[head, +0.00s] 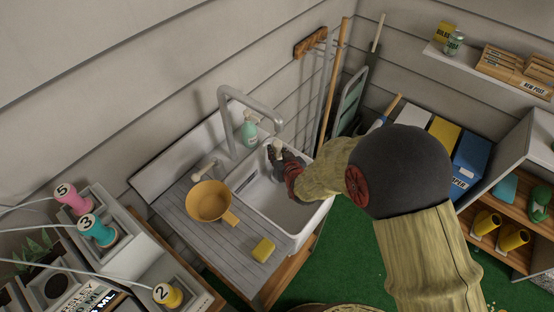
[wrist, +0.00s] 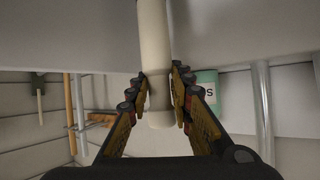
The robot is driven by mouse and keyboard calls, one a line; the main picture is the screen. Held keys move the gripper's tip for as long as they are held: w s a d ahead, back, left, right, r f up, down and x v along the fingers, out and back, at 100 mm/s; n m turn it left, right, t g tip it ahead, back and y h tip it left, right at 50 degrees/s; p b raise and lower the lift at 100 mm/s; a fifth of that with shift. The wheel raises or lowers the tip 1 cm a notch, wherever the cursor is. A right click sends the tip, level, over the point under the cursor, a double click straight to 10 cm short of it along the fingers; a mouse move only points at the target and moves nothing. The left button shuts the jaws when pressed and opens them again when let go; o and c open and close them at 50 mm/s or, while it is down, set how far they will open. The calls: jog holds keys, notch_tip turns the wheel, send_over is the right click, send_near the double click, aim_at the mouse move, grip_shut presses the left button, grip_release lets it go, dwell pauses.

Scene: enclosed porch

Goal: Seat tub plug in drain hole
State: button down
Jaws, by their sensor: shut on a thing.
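My gripper (head: 281,158) is above the back part of the white sink basin (head: 262,197), below the grey tap spout. In the wrist view my gripper (wrist: 160,97) is shut on a pale cream cylindrical piece (wrist: 154,40), with one finger on each side. The piece looks like the tub plug, but its full shape is not clear. Its pale end (head: 277,146) shows at the fingertips in the head view. I cannot see the drain hole; my gripper and forearm cover part of the basin.
The grey tap (head: 250,98) arches over the basin. A green bottle (head: 249,130) stands behind it. Long-handled tools (head: 331,90) lean in the corner.

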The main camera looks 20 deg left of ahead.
jog(key=shift+w+a+f, duration=0.2)
jog(key=shift+w+f, duration=0.4)
jog(key=shift+f, duration=0.15)
notch_tip(320, 180, down, 3)
jog(key=shift+w+f+b, duration=0.15)
jog(key=shift+f+b, duration=0.05)
jog(key=shift+b, duration=0.7)
jog(key=shift+r, duration=0.1)
jog(key=c, duration=2.1)
grip_release()
jog(key=shift+f, duration=0.2)
jog(key=shift+o, duration=1.1)
jog(key=shift+r, duration=0.1)
